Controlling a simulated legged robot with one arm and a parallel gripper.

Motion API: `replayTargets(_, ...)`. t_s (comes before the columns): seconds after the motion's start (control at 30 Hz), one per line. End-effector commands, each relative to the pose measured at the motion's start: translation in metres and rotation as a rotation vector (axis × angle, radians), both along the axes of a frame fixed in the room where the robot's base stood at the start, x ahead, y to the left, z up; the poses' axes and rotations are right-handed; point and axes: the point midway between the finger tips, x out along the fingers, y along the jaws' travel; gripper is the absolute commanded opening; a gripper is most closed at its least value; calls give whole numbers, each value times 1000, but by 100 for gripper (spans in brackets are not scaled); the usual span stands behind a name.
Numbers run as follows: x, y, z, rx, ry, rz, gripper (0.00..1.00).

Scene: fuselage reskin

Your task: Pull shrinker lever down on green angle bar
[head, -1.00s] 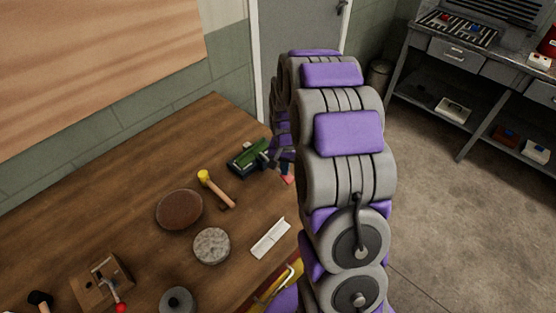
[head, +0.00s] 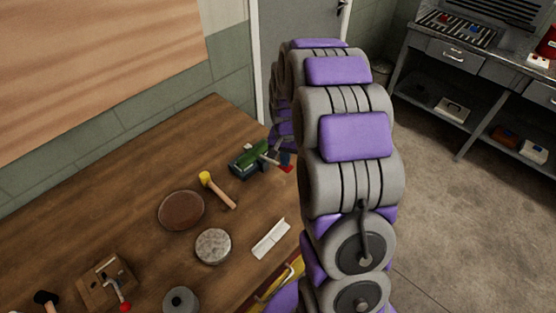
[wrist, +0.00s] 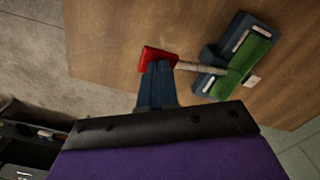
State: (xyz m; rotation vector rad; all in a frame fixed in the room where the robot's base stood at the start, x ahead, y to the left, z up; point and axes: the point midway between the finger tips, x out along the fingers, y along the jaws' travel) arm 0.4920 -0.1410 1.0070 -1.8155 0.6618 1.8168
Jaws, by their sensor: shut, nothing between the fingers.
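The shrinker (head: 240,169) is a dark blue tool at the far right end of the wooden table, with the green angle bar (head: 254,152) across it. In the wrist view, the shrinker (wrist: 208,82) and green bar (wrist: 251,58) are at the upper right. The pale lever rod (wrist: 200,67) runs left from the shrinker to a red handle (wrist: 157,54). In the head view, the red handle (head: 287,168) is beside the arm. My gripper (wrist: 158,66) is shut, with its blue fingertips at the red handle's near side. Whether they touch it is unclear.
The table (head: 130,170) also carries a yellow-headed mallet (head: 205,178), a brown disc (head: 181,211), a grey round block (head: 213,246) and a white angle piece (head: 270,239). Open floor (head: 455,220) lies right of my arm, before a metal workbench (head: 488,95).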

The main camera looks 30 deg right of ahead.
Motion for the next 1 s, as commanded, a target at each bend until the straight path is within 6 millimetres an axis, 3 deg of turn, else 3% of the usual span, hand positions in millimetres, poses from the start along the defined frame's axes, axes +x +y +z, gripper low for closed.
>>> replayTargets(0.7,0,0,53,0,0,0,0)
replayTargets(1.0,0,0,57,1,2,0,0)
